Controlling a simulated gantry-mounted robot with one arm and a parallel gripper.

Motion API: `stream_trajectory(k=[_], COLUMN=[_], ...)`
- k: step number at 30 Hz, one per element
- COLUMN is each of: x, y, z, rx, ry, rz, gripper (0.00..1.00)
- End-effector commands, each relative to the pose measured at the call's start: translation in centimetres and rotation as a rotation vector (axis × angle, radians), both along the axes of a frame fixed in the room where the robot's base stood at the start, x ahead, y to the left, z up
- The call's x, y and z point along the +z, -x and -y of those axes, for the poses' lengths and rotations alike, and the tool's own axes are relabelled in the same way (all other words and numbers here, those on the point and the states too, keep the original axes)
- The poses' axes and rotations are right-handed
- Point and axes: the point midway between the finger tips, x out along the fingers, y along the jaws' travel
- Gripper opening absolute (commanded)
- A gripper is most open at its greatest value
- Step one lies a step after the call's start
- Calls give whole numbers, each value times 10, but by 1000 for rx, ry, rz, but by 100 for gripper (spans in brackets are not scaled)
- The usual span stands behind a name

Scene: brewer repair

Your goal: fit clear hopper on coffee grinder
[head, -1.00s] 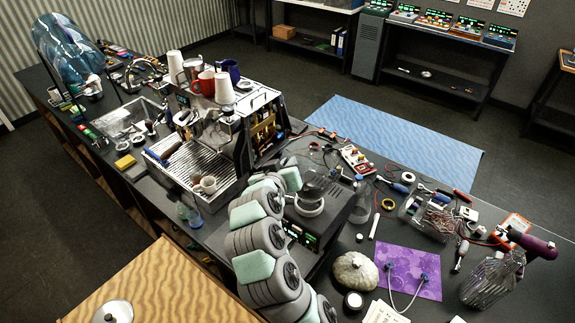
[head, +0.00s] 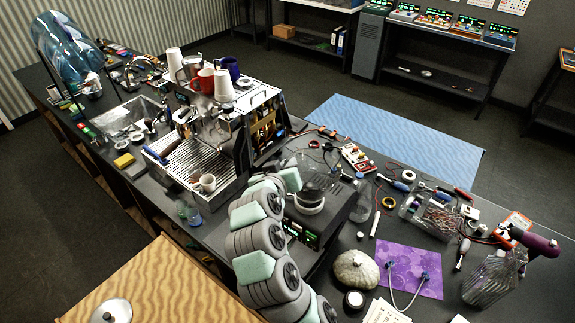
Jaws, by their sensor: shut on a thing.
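The clear hopper (head: 322,183) is a see-through, smoky shape over the dark coffee grinder (head: 342,207), right of the espresso machine. A pale ring (head: 309,206) shows at the hopper's lower left. My grey and mint arm curves up from the bottom edge and bends over toward the hopper. My gripper (head: 301,194) is at the hopper's left side, shut on it. The fingers are small, dark and partly hidden by my arm. I cannot tell whether the hopper's base touches the grinder or hangs just above it.
The espresso machine (head: 225,130) with cups on top stands close on the left. A purple mat (head: 408,270), a round stone-like object (head: 355,270) and scattered tools crowd the bench's right part.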

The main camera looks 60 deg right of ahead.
Motion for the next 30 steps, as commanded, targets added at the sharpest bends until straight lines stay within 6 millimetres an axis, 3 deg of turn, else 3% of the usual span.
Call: stream_trajectory(k=[30], x=[-9], y=[0], z=[0], rx=[0], ry=[2], rz=[1], gripper=[0])
